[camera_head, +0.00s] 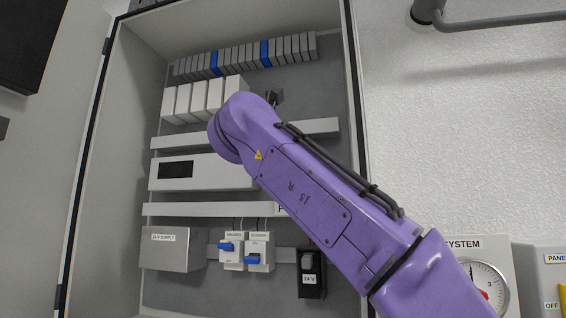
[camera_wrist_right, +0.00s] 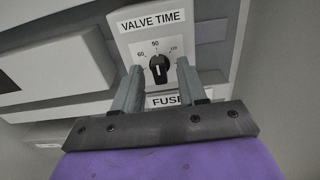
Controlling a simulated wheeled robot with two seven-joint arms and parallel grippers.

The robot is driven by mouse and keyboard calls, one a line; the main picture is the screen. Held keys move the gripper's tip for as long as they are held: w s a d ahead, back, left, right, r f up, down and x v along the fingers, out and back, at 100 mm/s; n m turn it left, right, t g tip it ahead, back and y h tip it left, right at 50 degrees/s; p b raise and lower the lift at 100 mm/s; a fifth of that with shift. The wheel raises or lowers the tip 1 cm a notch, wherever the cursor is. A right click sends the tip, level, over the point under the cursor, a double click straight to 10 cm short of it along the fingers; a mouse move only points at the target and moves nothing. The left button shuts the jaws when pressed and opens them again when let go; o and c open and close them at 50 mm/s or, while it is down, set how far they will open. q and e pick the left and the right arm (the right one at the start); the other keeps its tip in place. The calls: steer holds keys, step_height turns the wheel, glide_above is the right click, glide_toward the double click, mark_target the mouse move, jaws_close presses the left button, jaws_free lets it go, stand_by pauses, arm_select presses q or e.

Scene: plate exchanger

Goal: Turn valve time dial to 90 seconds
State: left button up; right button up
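The valve time dial (camera_wrist_right: 158,70) is a black knob with a white mark on a white plate under a "VALVE TIME" label (camera_wrist_right: 152,20). Scale numbers, 60 at left and 90 at top, show around it; the one at right is too small to read surely. The white mark looks roughly vertical, towards the 90. My right gripper (camera_wrist_right: 160,65) is open, with one grey finger on each side of the knob; small gaps show, and contact cannot be told. In the head view my purple right arm hides the dial. My left gripper is out of view.
An open grey cabinet (camera_head: 355,150) surrounds the arm. Inside are white modules (camera_head: 198,98), breakers with blue levers (camera_head: 245,250), a metal box (camera_head: 168,249) and a black switch (camera_head: 312,280). A gauge (camera_head: 487,285) is on the wall at right. A "FUSE" label (camera_wrist_right: 164,100) is below the dial.

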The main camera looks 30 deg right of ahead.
steer(key=b+v, duration=0.2)
steer(key=v, duration=0.8)
steer(key=shift+s, duration=0.2)
steer(key=shift+a, duration=0.1)
steer(key=shift+a, duration=0.1)
